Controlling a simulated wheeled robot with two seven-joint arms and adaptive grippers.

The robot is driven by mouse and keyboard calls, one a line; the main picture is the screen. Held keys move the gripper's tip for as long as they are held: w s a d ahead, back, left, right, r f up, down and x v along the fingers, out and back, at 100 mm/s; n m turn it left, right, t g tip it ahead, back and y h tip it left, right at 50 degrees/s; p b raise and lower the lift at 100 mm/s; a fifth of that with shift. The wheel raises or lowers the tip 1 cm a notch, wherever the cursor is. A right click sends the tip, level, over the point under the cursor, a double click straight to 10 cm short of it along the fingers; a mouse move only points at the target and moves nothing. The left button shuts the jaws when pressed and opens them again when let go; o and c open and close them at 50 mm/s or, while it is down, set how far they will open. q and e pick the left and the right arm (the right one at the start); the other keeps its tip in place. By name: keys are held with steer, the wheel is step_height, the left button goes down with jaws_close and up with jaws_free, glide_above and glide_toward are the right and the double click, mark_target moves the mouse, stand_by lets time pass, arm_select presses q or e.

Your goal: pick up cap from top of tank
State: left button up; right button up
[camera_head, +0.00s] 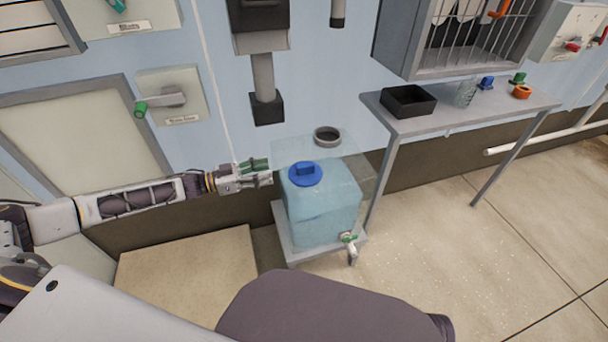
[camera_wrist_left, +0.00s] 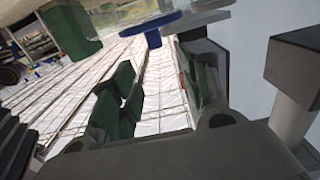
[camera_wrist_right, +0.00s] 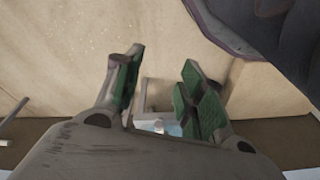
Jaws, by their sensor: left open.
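The blue cap (camera_head: 305,173) sits on top of the translucent pale-blue tank (camera_head: 325,213). It has a wide round disc and a raised grip. My left gripper (camera_head: 266,172) is open and empty, just left of the cap and apart from it. In the left wrist view, the cap (camera_wrist_left: 163,28) shows beyond the spread fingertips of my left gripper (camera_wrist_left: 160,72), near the top edge. In the right wrist view, my right gripper (camera_wrist_right: 160,70) has its fingers apart with nothing between them. I cannot make out my right gripper in the head view.
The tank stands on a grey low stand (camera_head: 288,248) with a tap (camera_head: 349,240) at its front. A clear panel with a grey ring (camera_head: 327,136) is just above and behind the cap. A grey table (camera_head: 440,122) right of the tank bears a black tray (camera_head: 408,101) and small items.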

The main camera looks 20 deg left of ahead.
mark_target(290, 174)
arm_select(q)
steer(key=shift+w+d, duration=0.1)
steer(key=shift+d, duration=0.05)
steer(key=b+x, duration=0.1)
steer(key=x, duration=0.5)
steer(key=shift+w+d, duration=0.2)
steer(key=shift+d, duration=0.05)
steer(key=shift+w+d, duration=0.35)
steer(key=shift+d, duration=0.2)
steer(key=shift+w+d, duration=0.1)
steer(key=shift+d, duration=0.05)
arm_select(e)
steer(key=shift+w+a+r, duration=0.15)
steer(key=shift+a+r, duration=0.05)
steer(key=shift+r, duration=0.85)
steer(key=shift+f, duration=0.1)
